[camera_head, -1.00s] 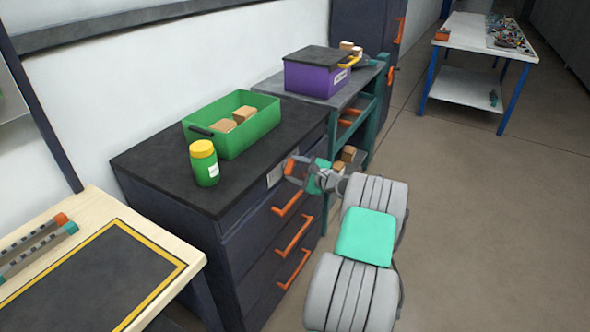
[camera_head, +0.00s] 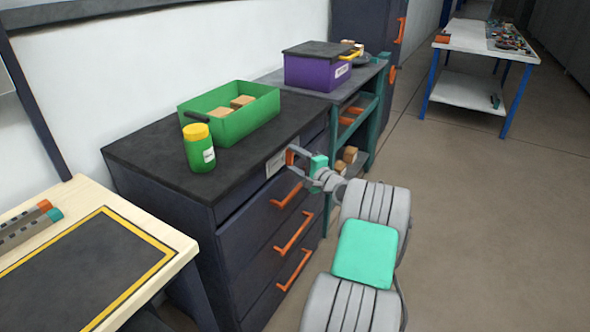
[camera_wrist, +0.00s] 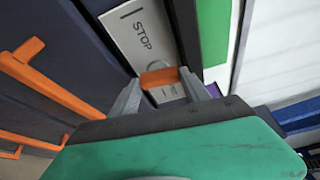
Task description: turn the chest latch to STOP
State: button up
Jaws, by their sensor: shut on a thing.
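The chest latch is a small orange bar (camera_wrist: 160,77) in front of a pale plate (camera_wrist: 140,32) that reads STOP. In the wrist view my gripper (camera_wrist: 163,82) has its two grey fingers on either side of the orange bar, shut on it. In the head view the plate (camera_head: 275,163) is on the upper front of the dark chest (camera_head: 228,215), and my gripper (camera_head: 295,160) is at its right end. The orange latch (camera_head: 289,156) shows partly there. The latch's exact angle is hard to tell, and the plate's lower marking is too small to read.
Orange drawer handles (camera_head: 293,233) stick out below the latch. On the chest top stand a green bin (camera_head: 235,122) with wooden blocks and a green jar (camera_head: 201,155) with a yellow lid. A purple box (camera_head: 318,73) stands behind. The floor to the right is open.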

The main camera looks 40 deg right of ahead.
jog(key=shift+f+n+t+b, duration=0.2)
jog(key=shift+n+t+b, duration=0.1)
jog(key=shift+n+b, duration=0.55)
jog(key=shift+r, duration=0.1)
jog(key=o, duration=1.1)
jog(key=shift+r, duration=0.1)
